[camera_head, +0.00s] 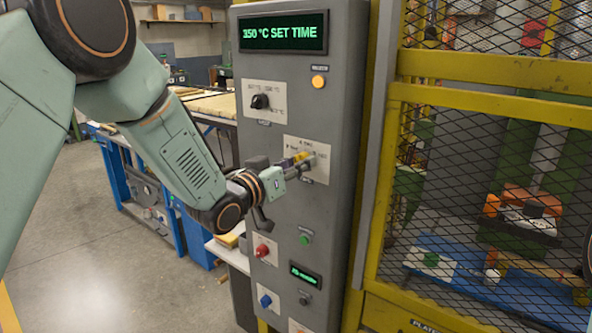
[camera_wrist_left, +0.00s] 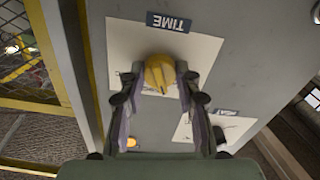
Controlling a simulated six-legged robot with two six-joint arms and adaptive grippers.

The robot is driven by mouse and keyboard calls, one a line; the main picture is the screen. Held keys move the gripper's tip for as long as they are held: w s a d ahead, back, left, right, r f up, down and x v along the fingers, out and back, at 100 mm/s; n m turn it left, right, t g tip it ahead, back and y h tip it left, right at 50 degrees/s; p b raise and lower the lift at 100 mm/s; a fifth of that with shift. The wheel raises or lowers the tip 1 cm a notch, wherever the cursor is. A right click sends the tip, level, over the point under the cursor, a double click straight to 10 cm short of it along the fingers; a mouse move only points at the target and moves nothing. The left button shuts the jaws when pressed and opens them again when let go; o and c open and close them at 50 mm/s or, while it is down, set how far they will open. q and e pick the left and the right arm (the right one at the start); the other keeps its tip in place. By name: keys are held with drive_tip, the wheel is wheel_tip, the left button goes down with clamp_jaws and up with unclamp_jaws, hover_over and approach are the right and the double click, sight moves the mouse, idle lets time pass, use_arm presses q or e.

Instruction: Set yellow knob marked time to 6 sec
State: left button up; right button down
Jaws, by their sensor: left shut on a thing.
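The yellow knob (camera_wrist_left: 160,74) sits on a white dial plate (camera_head: 321,175) on the grey control panel, beside a dark label reading TIME (camera_wrist_left: 168,22) in the left wrist view. My left gripper (camera_head: 305,161) reaches the plate from the left in the head view. In the left wrist view its two fingers (camera_wrist_left: 159,84) are on either side of the knob and shut on it. The plate's printed marks are mostly hidden by the fingers or too small to read. The display (camera_head: 283,33) reads "350 °C SET TIME". My right gripper is not in view.
Above the plate is a black knob (camera_head: 260,101) on its own plate, with an orange lamp (camera_head: 319,82) to its right. Below are a red knob (camera_head: 262,251), a green button (camera_head: 305,239) and a blue knob (camera_head: 265,301). A yellow-framed mesh guard (camera_head: 480,170) stands at right.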

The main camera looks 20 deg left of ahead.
use_arm(q)
drive_tip(key=shift+f+m+b, duration=0.1)
drive_tip(key=shift+m+b, duration=5.2)
drive_tip(key=shift+m, duration=3.1)
drive_tip(key=o, duration=1.2)
drive_tip(key=shift+c, duration=0.2)
